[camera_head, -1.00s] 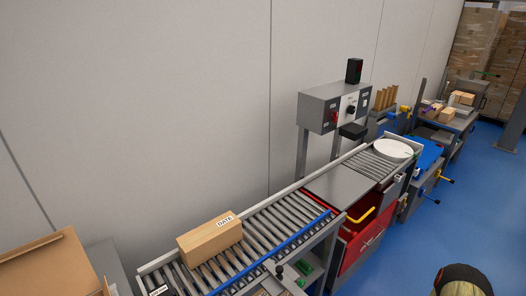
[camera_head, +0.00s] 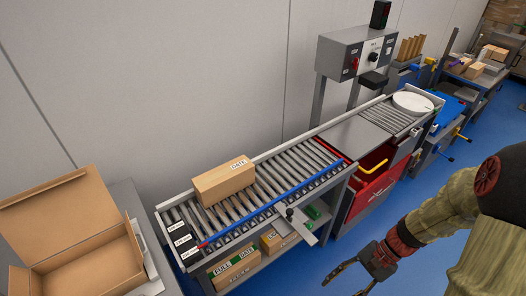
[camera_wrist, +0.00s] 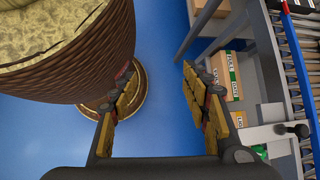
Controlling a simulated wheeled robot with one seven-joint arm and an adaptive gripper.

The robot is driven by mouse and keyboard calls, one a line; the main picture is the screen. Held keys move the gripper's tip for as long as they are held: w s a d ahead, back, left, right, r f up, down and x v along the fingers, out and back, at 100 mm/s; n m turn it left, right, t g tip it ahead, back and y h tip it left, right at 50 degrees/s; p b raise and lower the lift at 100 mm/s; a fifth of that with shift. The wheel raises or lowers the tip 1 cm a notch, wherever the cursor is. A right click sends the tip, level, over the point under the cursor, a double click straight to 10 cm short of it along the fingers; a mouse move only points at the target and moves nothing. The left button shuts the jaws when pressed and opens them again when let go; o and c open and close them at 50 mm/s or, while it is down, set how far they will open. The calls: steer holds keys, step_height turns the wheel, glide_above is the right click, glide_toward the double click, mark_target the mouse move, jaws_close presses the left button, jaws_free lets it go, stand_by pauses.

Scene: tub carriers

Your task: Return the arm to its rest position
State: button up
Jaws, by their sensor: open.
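My gripper (camera_head: 351,277) is at the lower right of the head view, over the blue floor in front of the roller conveyor. Its fingers are spread and nothing is between them. In the wrist view, my gripper (camera_wrist: 160,100) shows two padded fingers apart, with blue floor between them. My arm enters from the right side of the head view.
A carton marked DATE (camera_head: 224,184) sits on the roller conveyor (camera_head: 290,180). Labelled boxes (camera_head: 234,268) lie on the shelf below. An open cardboard box (camera_head: 75,235) stands at left. A red tub (camera_head: 368,182) is under the steel plate. The blue floor (camera_head: 340,250) is open.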

step_height(320, 180, up, 15)
steer(key=d+n+t+h, duration=0.2)
steer(key=n+t+h, duration=0.2)
steer(key=n+h, duration=0.3)
steer(key=a+r+n+t, duration=0.3)
steer(key=a+r+t, duration=0.1)
steer(key=r, duration=0.7)
steer(key=shift+s+a+r+n+t, duration=0.3)
steer(key=shift+a+r, duration=0.1)
steer(key=shift+a, duration=0.15)
